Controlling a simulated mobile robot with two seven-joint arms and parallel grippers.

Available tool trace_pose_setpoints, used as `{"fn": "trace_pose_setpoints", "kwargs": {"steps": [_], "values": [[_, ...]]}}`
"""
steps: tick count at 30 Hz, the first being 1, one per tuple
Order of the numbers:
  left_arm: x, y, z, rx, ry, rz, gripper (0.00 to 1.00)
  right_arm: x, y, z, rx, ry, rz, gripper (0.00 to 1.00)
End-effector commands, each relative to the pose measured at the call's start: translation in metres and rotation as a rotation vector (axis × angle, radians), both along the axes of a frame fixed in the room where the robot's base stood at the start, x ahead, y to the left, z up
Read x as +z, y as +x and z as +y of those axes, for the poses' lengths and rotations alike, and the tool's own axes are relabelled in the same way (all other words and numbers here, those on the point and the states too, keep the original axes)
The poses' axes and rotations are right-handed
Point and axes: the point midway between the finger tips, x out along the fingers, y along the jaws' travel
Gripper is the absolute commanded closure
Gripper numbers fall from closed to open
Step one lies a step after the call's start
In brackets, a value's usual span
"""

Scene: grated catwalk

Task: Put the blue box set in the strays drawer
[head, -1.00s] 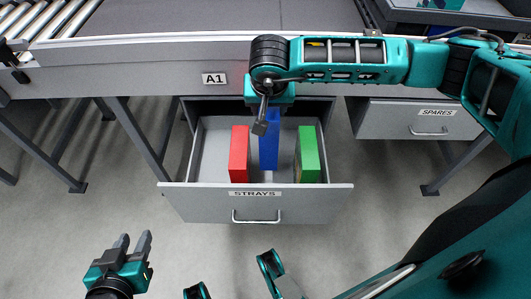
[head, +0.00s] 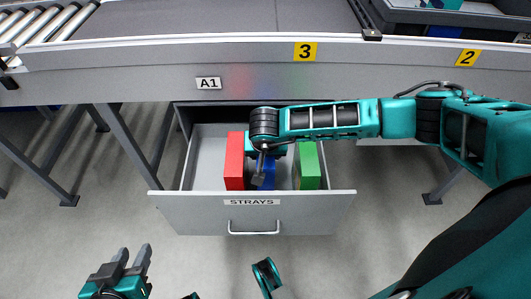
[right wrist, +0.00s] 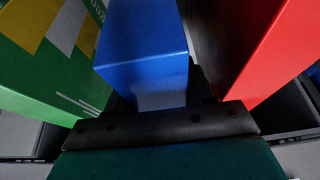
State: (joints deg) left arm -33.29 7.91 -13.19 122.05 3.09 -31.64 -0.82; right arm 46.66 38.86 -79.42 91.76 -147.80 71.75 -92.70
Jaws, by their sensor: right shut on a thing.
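The strays drawer (head: 205,206) is pulled out under the bench, with its STRAYS label on the front. The blue box set (head: 269,181) is inside it, between a red box and a green box, partly hidden by my right gripper (head: 262,172). The right wrist view shows the blue box set (right wrist: 145,50) upright in front of the right gripper (right wrist: 160,105), which is shut on it. Whether its base touches the drawer floor is hidden. My left gripper (head: 133,255) is open and empty at the lower left, over the floor.
The red box (head: 235,162) stands left of the blue one and the green box (head: 309,165) right of it, both close by. The left part of the drawer is bare. The bench edge (head: 140,62) runs behind and above the drawer. Grey floor lies in front.

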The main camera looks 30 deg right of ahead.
Motion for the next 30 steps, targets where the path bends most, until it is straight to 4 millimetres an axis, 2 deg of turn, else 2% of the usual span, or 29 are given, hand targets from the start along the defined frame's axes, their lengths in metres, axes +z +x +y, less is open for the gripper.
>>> {"fn": "trace_pose_setpoints", "kwargs": {"steps": [3,8,9,16,25,30], "values": [[0.004,0.002,-0.001,-0.001,-0.002,-0.008,0.62,0.003,0.001,0.0,0.0,0.001,-0.004,1.0],[0.0,0.001,-0.001,-0.002,-0.001,-0.006,0.62,-0.002,0.001,0.0,0.001,0.0,-0.004,1.0],[0.001,0.001,-0.001,-0.003,-0.001,-0.004,0.62,-0.001,0.0,0.0,0.0,0.0,-0.001,0.45],[0.0,0.001,0.0,-0.003,0.002,-0.002,0.62,-0.001,0.0,0.0,0.0,0.0,0.0,0.23],[0.002,0.001,0.001,-0.002,0.003,-0.001,0.62,0.002,0.0,0.0,0.0,0.0,0.0,0.22],[0.015,0.002,0.003,0.004,0.008,-0.008,0.62,0.019,-0.004,0.002,0.001,0.0,0.0,0.22]]}}
